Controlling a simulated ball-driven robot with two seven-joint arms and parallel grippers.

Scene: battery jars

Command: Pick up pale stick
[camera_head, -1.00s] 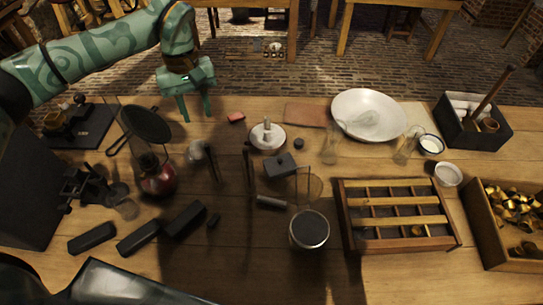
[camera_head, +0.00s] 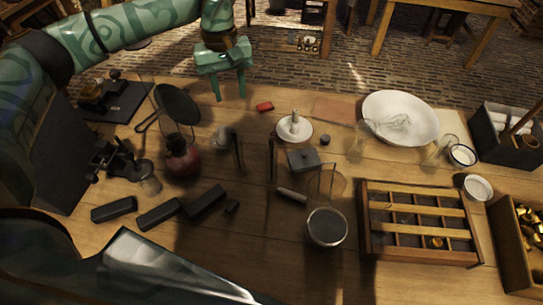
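A short pale stick (camera_head: 291,195) lies on the wooden table near the middle, just left of a round glass piece. Another small pale upright piece (camera_head: 295,117) stands on a white round dish (camera_head: 304,137) further back. I cannot tell for certain which one the task names. My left gripper (camera_head: 231,94) hangs over the table's far edge, left of a small red block. Its two green fingers point down and are apart, with nothing between them. It is well away from both pale pieces. My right gripper is not in view.
A compartment tray (camera_head: 372,244) is at right. Black blocks (camera_head: 205,201) and a red flask (camera_head: 183,160) are at left.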

